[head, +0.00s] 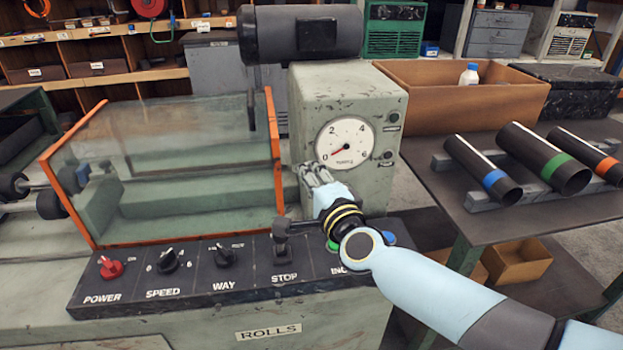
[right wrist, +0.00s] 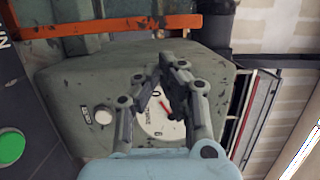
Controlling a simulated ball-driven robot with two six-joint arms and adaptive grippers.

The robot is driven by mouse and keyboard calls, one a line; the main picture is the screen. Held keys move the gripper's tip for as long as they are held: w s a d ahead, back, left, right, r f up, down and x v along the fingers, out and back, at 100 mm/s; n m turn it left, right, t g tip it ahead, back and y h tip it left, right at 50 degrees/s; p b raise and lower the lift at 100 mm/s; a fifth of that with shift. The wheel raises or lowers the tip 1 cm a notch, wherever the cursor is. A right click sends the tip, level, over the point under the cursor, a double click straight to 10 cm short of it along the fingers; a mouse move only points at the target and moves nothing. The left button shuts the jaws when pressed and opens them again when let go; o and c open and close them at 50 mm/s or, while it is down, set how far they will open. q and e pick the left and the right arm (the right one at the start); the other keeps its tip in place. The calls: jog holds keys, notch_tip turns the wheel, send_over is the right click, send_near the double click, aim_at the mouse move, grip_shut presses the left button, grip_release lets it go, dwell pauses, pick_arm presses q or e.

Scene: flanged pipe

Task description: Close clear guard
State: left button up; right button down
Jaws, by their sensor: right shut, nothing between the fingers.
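The clear guard (head: 275,150) is a transparent pane with orange edges, on the left part of the grey-green machine in the head view. It stands tilted in front of the machine's bed, with its lower edge just behind the control panel. Its orange edge (right wrist: 110,27) also crosses the top of the right wrist view. My right gripper (head: 316,173) is shut and empty, in front of the gauge housing and to the right of the guard's right edge, apart from it. In the right wrist view its fingertips (right wrist: 174,62) meet above the gauge. My left gripper is not in view.
The control panel (head: 200,270) has a red power knob, black knobs and a stop lever (head: 281,240) close under my right arm. The gauge (head: 345,141) is just behind my gripper. At right, a table (head: 530,215) holds several dark pipes and a cardboard box (head: 455,110).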

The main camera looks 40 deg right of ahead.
jog(key=x, duration=0.5)
jog(key=shift+w, duration=0.1)
